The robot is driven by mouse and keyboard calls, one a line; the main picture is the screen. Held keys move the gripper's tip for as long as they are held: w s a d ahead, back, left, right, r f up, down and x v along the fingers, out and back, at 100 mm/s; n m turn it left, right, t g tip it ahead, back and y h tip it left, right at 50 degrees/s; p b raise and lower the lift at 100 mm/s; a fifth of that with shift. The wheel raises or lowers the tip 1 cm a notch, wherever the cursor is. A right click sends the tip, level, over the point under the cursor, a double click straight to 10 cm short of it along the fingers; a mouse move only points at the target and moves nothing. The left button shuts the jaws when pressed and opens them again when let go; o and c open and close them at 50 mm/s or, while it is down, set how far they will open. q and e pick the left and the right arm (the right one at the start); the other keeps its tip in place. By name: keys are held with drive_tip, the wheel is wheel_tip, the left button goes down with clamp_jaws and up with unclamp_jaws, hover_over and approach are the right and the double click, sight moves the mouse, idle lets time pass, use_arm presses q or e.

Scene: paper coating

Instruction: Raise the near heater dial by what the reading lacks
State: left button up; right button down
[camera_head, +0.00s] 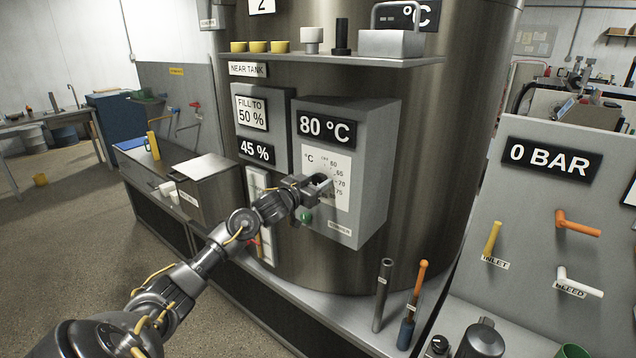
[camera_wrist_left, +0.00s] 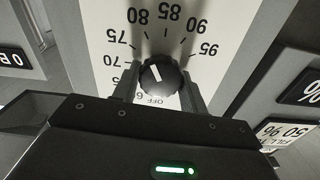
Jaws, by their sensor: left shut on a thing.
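The near heater box (camera_head: 383,150) is on the tank under a NEAR TANK sign (camera_head: 248,69). Its display (camera_head: 326,127) reads 80 °C. A white scale (camera_head: 342,168) shows below it. My left gripper (camera_head: 318,188) is at the scale and hides the dial in the head view. In the left wrist view, the black dial (camera_wrist_left: 166,77) sits between the fingers, and the gripper is shut on it. The dial's white mark points up and left, roughly toward 80; the scale (camera_wrist_left: 205,22) appears upside down there. My right gripper is not in view.
Beside the heater are a FILL TO 50 % sign (camera_head: 252,112) and a 45 % display (camera_head: 256,150). A shelf above holds yellow cups and a metal box (camera_head: 391,43), beside a partly hidden °C sign. At right, a panel (camera_head: 510,210) reads 0 BAR and carries handles.

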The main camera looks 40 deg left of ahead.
use_arm(q)
drive_tip(key=m+b, duration=0.1)
drive_tip(key=m, duration=0.3)
drive_tip(key=shift+f+b, duration=0.1)
drive_tip(key=shift+b, duration=0.3)
drive_tip(key=shift+m, duration=0.8)
drive_tip(key=o, duration=1)
drive_tip(key=shift+b, duration=0.3)
